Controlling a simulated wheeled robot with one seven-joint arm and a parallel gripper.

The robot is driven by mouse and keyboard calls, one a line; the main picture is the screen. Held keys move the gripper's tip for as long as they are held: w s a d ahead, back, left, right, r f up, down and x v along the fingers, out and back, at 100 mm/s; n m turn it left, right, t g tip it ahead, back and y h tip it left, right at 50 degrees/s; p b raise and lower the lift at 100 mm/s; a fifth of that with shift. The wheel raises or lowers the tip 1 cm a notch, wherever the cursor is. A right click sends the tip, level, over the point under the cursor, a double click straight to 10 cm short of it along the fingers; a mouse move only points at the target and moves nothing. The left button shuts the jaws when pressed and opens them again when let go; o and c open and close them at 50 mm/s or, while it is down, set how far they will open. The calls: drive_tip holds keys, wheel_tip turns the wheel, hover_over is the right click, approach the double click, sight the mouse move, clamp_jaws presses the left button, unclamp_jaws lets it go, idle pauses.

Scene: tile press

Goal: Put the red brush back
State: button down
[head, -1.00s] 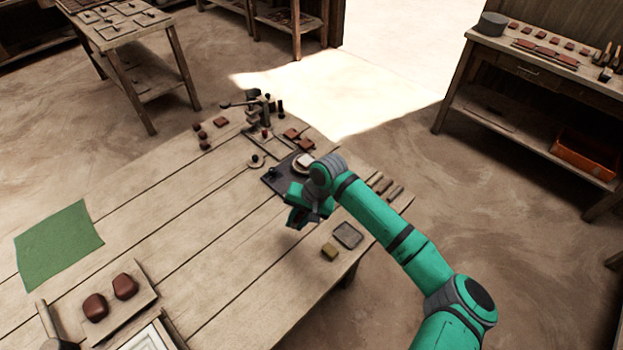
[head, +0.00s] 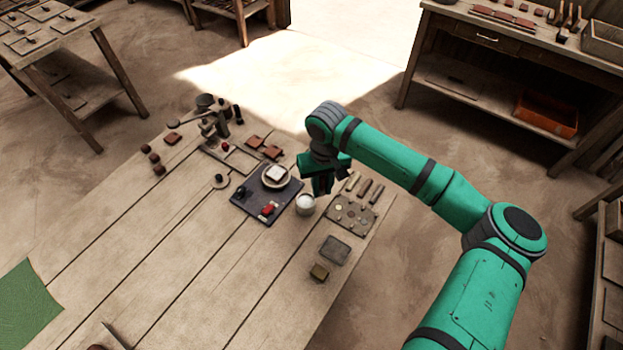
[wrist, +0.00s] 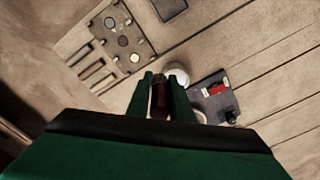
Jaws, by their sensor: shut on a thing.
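My gripper (head: 326,184) is shut on a dark reddish-brown piece (wrist: 160,99), seen between the fingers in the wrist view. It looks like the red brush, though its lower end is hard to make out. The gripper hangs above the table's right side, by the white cup (head: 305,204). In the wrist view the cup (wrist: 177,74) shows just beyond the fingertips. A dark tray (head: 248,205) lies left of the cup. It holds a small red block (head: 268,209), a black piece (head: 240,191) and a round dish (head: 274,183) with a white pad.
A board with round discs (head: 352,213) and several short bars (head: 369,188) lie right of the cup. A grey slab (head: 335,250) and an ochre block (head: 319,272) are nearer. A press (head: 213,122) stands at the back. The table's left middle is clear.

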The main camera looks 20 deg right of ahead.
drive_tip(key=w+f, duration=0.2)
drive_tip(key=w, duration=0.1)
drive_tip(key=w+f, duration=0.3)
drive_tip(key=w+d+f, duration=0.1)
drive_tip(key=w+f, duration=0.2)
drive_tip(key=shift+w+d+f, duration=0.1)
drive_tip(key=shift+w+f, duration=0.15)
drive_tip(key=shift+w, duration=0.15)
drive_tip(key=shift+f, duration=1.4)
drive_tip(key=shift+f, duration=0.15)
drive_tip(key=c, duration=1.6)
unclamp_jaws()
wheel_tip(320, 180, up, 12)
drive_tip(key=shift+r, duration=0.15)
